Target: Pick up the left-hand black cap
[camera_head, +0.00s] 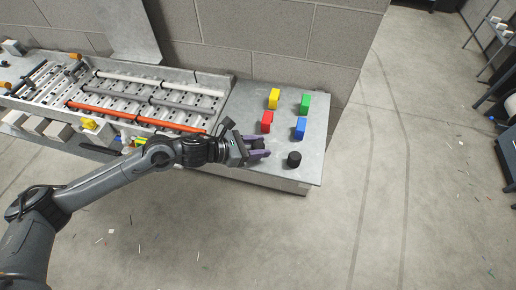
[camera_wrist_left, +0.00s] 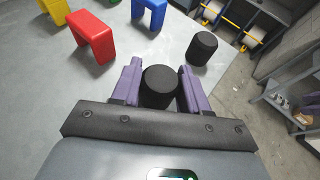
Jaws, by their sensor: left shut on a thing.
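The left-hand black cap (camera_wrist_left: 159,84) is a short dark cylinder between the two purple fingers of my left gripper (camera_wrist_left: 156,92). The fingers are shut on it from both sides. In the head view my left gripper (camera_head: 258,148) is over the front part of the grey table top, and the cap (camera_head: 258,143) is partly hidden by the fingers. I cannot tell whether the cap touches the table. The other black cap (camera_head: 294,159) stands upright to the right, apart from the gripper; it also shows in the left wrist view (camera_wrist_left: 201,48). My right gripper is not in view.
Yellow (camera_head: 273,98), green (camera_head: 305,103), red (camera_head: 267,121) and blue (camera_head: 300,128) blocks stand behind the caps on the table (camera_head: 240,100). A metal tray (camera_head: 222,84) with orange and grey rods is at left.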

